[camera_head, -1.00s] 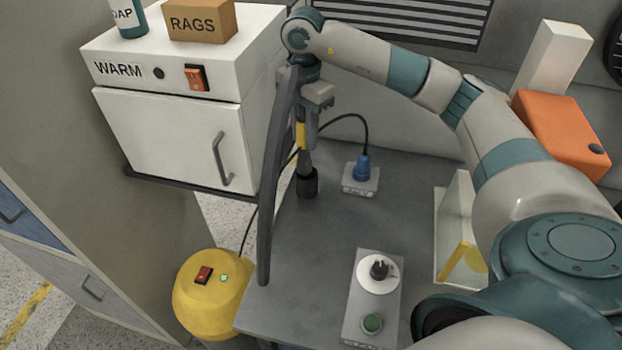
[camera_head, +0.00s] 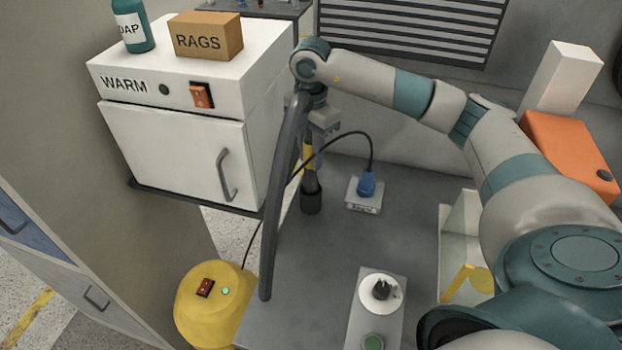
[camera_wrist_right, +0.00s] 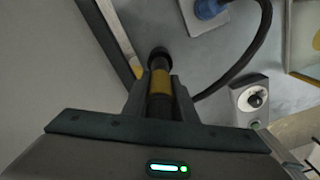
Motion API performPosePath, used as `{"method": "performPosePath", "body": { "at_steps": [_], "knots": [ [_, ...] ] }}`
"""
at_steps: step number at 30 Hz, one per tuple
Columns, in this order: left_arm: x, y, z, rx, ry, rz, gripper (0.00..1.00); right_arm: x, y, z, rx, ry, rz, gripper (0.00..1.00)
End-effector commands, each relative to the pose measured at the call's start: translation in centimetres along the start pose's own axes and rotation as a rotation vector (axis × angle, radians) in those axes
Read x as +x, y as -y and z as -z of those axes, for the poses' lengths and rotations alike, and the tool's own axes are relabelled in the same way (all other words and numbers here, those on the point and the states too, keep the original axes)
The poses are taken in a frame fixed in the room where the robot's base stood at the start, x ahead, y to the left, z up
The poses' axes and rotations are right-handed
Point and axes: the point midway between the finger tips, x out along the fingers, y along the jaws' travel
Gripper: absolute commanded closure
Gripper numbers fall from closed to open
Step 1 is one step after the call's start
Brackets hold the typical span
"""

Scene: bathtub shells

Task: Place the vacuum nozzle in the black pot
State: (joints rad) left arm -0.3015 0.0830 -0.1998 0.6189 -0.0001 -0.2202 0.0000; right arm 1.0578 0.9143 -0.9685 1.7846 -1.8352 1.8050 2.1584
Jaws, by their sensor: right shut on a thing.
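The vacuum nozzle (camera_head: 309,172) is a dark stick with a yellow band, held roughly upright. My right gripper (camera_head: 318,140) is shut on it above the table. In the right wrist view the nozzle (camera_wrist_right: 160,84) runs out from between the fingers of the right gripper (camera_wrist_right: 161,92). The small black pot (camera_head: 311,204) stands on the table directly under the nozzle. The nozzle's lower end meets the pot's mouth; how far in it reaches is hard to tell. The pot also shows in the right wrist view (camera_wrist_right: 158,54). My left gripper is out of view.
A long dark grey bar (camera_head: 278,205) slants close beside the nozzle. A black cord runs behind to a blue plug (camera_head: 367,182). A yellow canister (camera_head: 212,310), white warmer cabinet (camera_head: 180,150) and switch box (camera_head: 357,325) stand around. The table (camera_head: 330,260) is bare before the pot.

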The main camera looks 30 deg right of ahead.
Motion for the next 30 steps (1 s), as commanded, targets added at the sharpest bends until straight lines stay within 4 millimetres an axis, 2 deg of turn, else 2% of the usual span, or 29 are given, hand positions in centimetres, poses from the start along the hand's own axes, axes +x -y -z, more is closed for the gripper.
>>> {"method": "performPosePath", "body": {
  "at_steps": [1,6,20,30],
  "knots": [
    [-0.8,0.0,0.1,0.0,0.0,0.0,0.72,0.5,0.1,0.0,0.001,-0.001,0.004,0.97],
    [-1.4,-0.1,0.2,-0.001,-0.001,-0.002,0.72,2.7,0.0,0.0,0.002,0.0,0.002,0.97],
    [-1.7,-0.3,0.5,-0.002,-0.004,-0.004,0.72,3.6,0.0,0.0,0.002,0.0,0.002,0.97],
    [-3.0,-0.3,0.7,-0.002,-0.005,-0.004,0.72,6.9,0.0,0.0,0.001,0.0,0.0,0.97]
  ]
}}
